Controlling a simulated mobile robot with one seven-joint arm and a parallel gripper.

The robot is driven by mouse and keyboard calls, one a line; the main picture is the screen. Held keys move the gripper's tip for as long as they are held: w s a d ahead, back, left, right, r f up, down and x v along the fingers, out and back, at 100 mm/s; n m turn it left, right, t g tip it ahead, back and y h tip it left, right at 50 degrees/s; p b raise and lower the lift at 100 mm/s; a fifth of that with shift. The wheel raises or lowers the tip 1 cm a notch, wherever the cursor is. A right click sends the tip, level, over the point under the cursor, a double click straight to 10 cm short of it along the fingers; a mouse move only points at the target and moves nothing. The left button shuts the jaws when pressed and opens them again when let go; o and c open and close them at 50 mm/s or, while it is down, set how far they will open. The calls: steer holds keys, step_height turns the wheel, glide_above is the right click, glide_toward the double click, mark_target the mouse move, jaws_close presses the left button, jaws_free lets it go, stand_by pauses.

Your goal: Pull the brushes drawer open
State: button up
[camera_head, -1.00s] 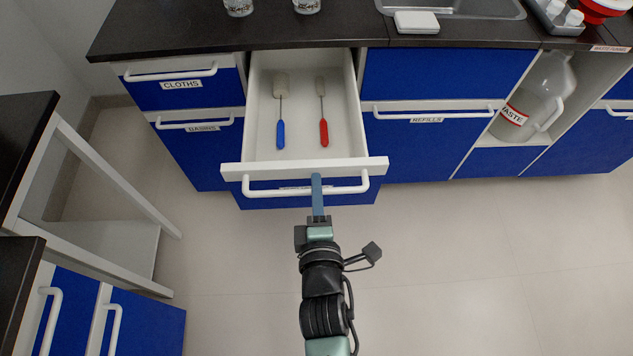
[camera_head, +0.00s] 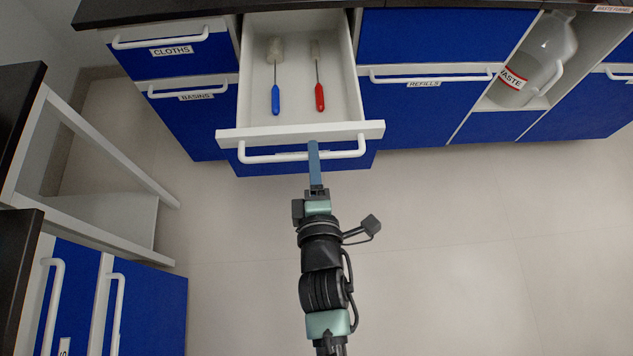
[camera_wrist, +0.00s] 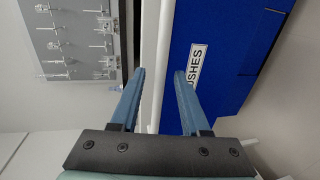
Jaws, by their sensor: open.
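The brushes drawer (camera_head: 252,135) stands pulled out from the blue cabinet under the counter. Inside it lie a brush with a blue handle (camera_head: 275,98) and a brush with a red handle (camera_head: 320,96). The drawer's white bar handle (camera_head: 258,157) runs along its front; it also shows in the wrist view (camera_wrist: 162,55). My gripper (camera_head: 313,145) is at the middle of this handle. In the wrist view my gripper (camera_wrist: 160,74) is open, its two blue fingers apart with the white bar between them. A label ending in "SHES" (camera_wrist: 195,66) shows on the blue front. Contact with the bar cannot be told.
The cloths (camera_head: 170,45) and basins (camera_head: 190,95) fronts are shut at left, the refills front (camera_head: 425,80) at right. A waste jug (camera_head: 545,55) sits in an open bay. A white-framed table (camera_head: 110,160) stands left. Floor at right is clear.

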steer(key=v, duration=1.1)
stand_by(0.3)
